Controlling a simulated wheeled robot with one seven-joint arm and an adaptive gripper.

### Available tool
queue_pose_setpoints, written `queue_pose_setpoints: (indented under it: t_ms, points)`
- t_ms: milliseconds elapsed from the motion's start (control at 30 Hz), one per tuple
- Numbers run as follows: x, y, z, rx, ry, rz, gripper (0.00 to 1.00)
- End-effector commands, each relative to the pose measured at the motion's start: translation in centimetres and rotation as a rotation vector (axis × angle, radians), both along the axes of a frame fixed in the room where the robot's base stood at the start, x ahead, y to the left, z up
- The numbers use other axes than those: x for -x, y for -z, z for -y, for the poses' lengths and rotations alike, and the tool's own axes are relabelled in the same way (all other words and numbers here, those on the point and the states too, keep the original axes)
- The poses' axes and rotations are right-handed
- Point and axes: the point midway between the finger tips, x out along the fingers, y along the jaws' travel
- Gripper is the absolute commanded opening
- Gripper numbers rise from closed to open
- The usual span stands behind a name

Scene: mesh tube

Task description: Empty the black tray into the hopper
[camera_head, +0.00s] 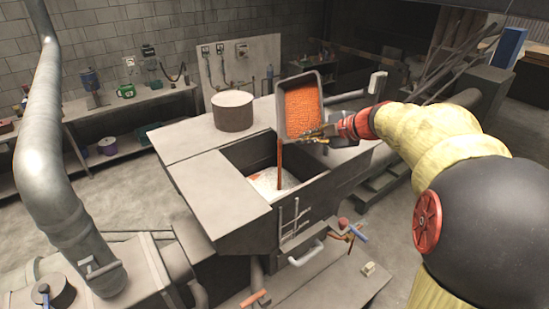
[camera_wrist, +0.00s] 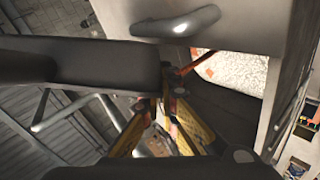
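The black tray (camera_head: 297,81) is tilted steeply over the open mouth of the grey hopper (camera_head: 222,196). Orange granules (camera_head: 302,110) cover much of its inside. A thin orange stream (camera_head: 280,158) falls from its lower left corner into the hopper; an orange streak also shows in the wrist view (camera_wrist: 195,63). My gripper (camera_head: 320,131) is shut on the tray's lower right edge. In the wrist view, its yellow fingers (camera_wrist: 166,100) meet by a dark wall that looks like the tray. White material with some orange on it (camera_head: 272,181) lies in the hopper.
A round grey drum (camera_head: 233,111) stands on the hopper's top, left of the tray. Handles and pipes (camera_head: 305,252) stick out at the hopper's front. A large metal duct (camera_head: 45,150) rises at left. A workbench (camera_head: 130,103) stands along the back wall.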

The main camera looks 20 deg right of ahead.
Motion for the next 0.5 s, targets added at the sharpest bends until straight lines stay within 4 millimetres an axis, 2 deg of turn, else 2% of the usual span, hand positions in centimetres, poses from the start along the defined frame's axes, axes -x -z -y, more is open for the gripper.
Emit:
queue_pose_setpoints:
  t_ms: [500]
  points:
    - [0.08, 0.39, -0.26, 0.057, 0.000, 0.026, 0.00]
